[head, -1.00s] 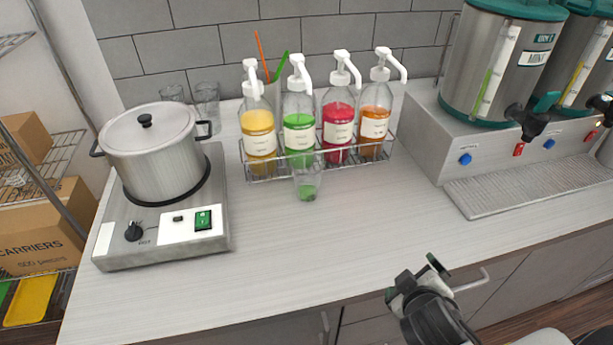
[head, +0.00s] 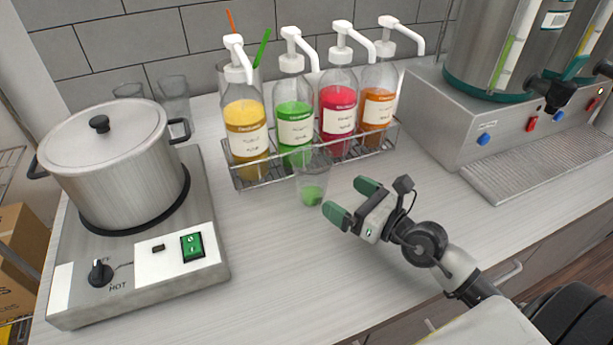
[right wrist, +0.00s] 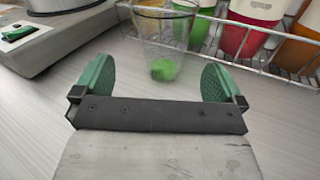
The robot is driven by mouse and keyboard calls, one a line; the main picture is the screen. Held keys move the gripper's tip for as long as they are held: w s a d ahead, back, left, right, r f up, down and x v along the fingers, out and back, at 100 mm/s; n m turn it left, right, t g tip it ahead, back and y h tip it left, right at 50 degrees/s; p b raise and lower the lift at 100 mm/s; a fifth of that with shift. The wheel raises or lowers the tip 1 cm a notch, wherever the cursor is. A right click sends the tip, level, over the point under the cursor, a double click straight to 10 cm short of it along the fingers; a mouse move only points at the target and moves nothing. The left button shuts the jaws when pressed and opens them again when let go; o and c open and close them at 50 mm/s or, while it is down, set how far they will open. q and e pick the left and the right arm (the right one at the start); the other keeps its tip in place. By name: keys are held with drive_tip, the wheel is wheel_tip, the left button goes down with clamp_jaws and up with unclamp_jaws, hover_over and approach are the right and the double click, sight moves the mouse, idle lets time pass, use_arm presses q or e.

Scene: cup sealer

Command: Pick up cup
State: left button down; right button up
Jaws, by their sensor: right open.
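A clear cup (head: 313,180) with a little green syrup in its bottom stands upright on the counter, in front of the green syrup bottle. My right gripper (head: 352,203) is open and empty, just right of the cup and nearer to me, its green-padded fingers pointing toward it. In the right wrist view the cup (right wrist: 166,50) stands ahead of the gap between the open fingers (right wrist: 158,82), beyond the fingertips and not between them. My left gripper is not in view.
A wire rack (head: 262,178) with several pump bottles stands right behind the cup. A hot plate (head: 200,215) with a lidded pot (head: 122,165) is at left. Steel dispensers (head: 490,50) with a drip tray (head: 545,165) are at right. The counter in front is clear.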

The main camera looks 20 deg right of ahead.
sight(325, 180)
drive_tip(key=p+x, duration=0.1)
drive_tip(key=x, duration=0.2)
drive_tip(key=shift+w+a+r, duration=0.15)
drive_tip(key=shift+w+a, duration=0.05)
drive_tip(key=shift+w, duration=0.15)
drive_tip(key=shift+w+a, duration=0.15)
drive_tip(key=shift+w, duration=0.4)
drive_tip(key=p+x, duration=0.1)
drive_tip(key=x, duration=0.3)
drive_tip(key=shift+w, duration=0.4)
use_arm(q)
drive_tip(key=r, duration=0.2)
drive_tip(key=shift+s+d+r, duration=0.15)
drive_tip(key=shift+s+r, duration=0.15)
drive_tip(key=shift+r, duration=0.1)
use_arm(e)
drive_tip(key=shift+s, duration=0.15)
drive_tip(key=c, duration=0.8)
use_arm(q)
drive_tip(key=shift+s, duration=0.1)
